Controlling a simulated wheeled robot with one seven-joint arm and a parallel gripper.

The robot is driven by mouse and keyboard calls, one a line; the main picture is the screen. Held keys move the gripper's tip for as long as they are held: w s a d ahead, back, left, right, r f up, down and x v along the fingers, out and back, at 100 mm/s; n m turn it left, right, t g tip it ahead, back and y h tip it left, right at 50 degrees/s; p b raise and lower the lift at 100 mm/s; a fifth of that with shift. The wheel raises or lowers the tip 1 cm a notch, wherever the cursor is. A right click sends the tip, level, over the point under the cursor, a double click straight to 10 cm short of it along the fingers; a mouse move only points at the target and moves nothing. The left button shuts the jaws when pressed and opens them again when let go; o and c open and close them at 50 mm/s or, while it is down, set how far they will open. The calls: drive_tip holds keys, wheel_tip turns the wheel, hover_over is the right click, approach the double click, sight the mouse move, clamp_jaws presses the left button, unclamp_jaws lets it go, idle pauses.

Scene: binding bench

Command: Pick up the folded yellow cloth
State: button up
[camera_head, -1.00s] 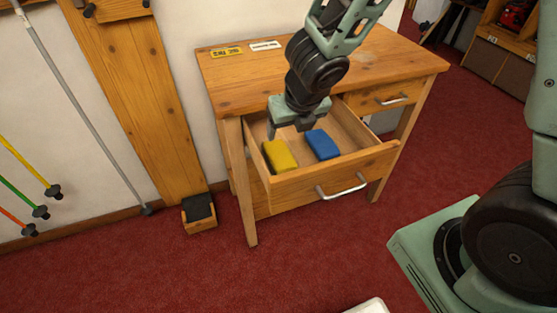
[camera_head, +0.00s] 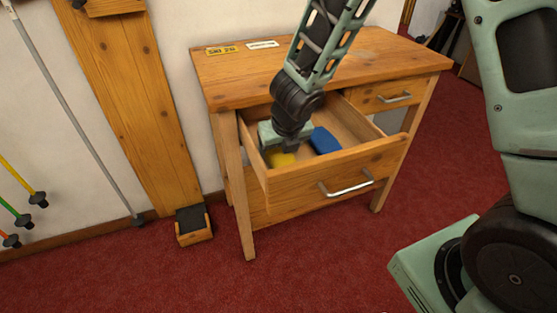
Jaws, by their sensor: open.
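The folded yellow cloth (camera_head: 282,159) lies in the open drawer (camera_head: 335,164) of the wooden desk, near its left front corner. My gripper (camera_head: 280,149) is down inside the drawer, right over the yellow cloth, and hides much of it. Its fingertips are at or very near the cloth; I cannot tell whether they touch it. The jaws are open. A folded blue cloth (camera_head: 324,141) lies in the drawer just right of my gripper.
The drawer's left wall and front panel stand close around my gripper. The desk top (camera_head: 235,75) is above and behind, with a yellow label (camera_head: 221,50) and a white label (camera_head: 262,44). A small wooden box (camera_head: 194,226) is on the red carpet at left.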

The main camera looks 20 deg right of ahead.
sight(280, 153)
drive_tip(key=c, duration=0.7)
drive_tip(key=shift+c, duration=0.2)
wheel_tip(280, 153, up, 10)
drive_tip(key=p, duration=0.8)
drive_tip(key=shift+o, duration=0.4)
